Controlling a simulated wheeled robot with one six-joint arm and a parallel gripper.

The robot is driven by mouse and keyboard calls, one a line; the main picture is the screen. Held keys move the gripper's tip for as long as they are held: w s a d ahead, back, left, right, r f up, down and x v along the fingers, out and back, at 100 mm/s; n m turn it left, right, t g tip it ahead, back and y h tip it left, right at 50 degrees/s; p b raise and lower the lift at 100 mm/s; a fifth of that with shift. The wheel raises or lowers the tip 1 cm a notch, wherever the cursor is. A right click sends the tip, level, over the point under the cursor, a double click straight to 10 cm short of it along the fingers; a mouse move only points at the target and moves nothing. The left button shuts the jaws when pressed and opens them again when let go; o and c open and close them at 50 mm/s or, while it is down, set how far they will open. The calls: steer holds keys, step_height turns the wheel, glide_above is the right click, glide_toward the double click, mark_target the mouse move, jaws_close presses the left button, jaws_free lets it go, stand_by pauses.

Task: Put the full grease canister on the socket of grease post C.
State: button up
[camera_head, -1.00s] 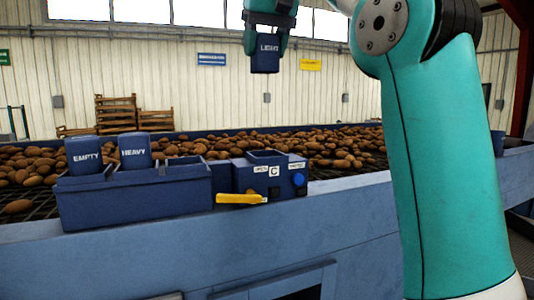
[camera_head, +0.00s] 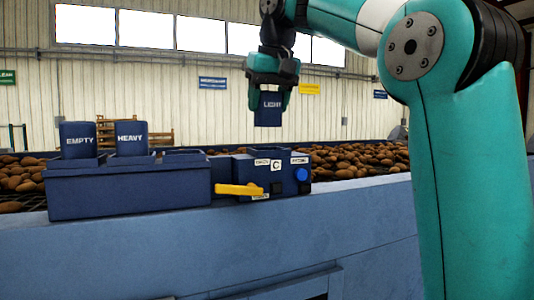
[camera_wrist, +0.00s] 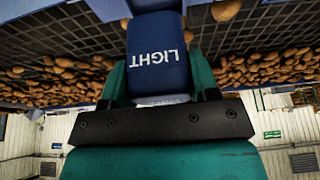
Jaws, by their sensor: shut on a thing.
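My gripper (camera_head: 268,92) is shut on a dark blue canister labelled LIGHT (camera_head: 268,112), which hangs upright above grease post C. The canister also shows between the fingers in the wrist view (camera_wrist: 158,50). Grease post C (camera_head: 262,176) is a dark blue box with a C plate, a yellow lever (camera_head: 240,189) and a round blue button (camera_head: 301,174). Its socket is at the top, and from this low angle its opening is hidden. A gap separates the canister from the post. Canisters labelled EMPTY (camera_head: 78,141) and HEAVY (camera_head: 131,139) stand in a rack.
The dark blue rack (camera_head: 125,194) sits left of the post on a pale blue ledge (camera_head: 150,235). Behind runs a conveyor with many potatoes (camera_head: 350,158). The air around the held canister looks clear.

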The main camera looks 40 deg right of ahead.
mark_target(272, 97)
step_height(272, 97, down, 6)
steer(key=b, duration=0.4)
steer(key=shift+r+b, duration=0.1)
steer(key=shift+b, duration=0.3)
steer(key=shift+r, duration=0.15)
steer(key=o, duration=1)
steer(key=shift+o, duration=0.2)
steer(key=p+v, duration=0.5)
steer(key=v, duration=0.5)
steer(key=shift+s+a+r+p, duration=0.1)
steer(key=shift+r+p, duration=0.15)
steer(key=shift+p, duration=0.1)
steer(key=shift+s+a+r, duration=0.1)
steer(key=shift+s+r, duration=0.25)
steer(key=shift+r, duration=0.3)
